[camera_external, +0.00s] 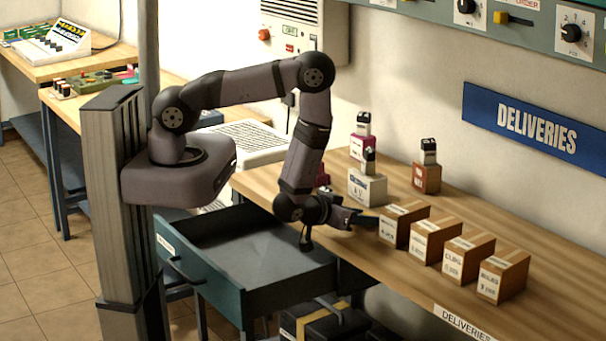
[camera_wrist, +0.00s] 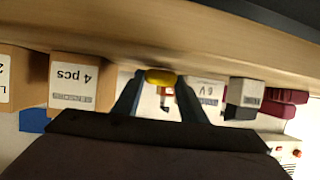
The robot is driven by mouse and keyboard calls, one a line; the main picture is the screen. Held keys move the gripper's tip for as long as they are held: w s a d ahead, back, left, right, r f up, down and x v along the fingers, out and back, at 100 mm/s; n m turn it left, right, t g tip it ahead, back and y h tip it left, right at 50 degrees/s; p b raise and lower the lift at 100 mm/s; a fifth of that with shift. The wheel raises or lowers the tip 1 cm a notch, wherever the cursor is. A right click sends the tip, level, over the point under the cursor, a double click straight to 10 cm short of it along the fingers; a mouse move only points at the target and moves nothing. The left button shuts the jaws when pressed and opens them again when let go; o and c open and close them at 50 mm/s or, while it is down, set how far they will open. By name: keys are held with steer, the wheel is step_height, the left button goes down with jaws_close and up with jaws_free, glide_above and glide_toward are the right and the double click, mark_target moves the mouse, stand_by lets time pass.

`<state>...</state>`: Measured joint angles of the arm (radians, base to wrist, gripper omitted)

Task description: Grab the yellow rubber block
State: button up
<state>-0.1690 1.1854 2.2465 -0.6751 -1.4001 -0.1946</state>
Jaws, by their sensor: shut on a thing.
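The yellow rubber block (camera_wrist: 160,77) shows in the wrist view as a small rounded yellow piece between my two fingertips. My gripper (camera_wrist: 159,84) is shut on it, with one finger on each side. In the external view my gripper (camera_external: 364,217) is low over the wooden table, just left of the nearest cardboard box. I cannot make out the block in that view.
Several labelled cardboard boxes (camera_external: 404,224) stand in a row on the table (camera_external: 335,247). A white box (camera_external: 367,188) and a brown box (camera_external: 426,178) with dark-topped items stand behind. An open, empty-looking drawer (camera_external: 250,250) lies below my wrist.

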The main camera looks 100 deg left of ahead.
steer(key=shift+r+b, duration=0.85)
steer(key=shift+r, duration=4)
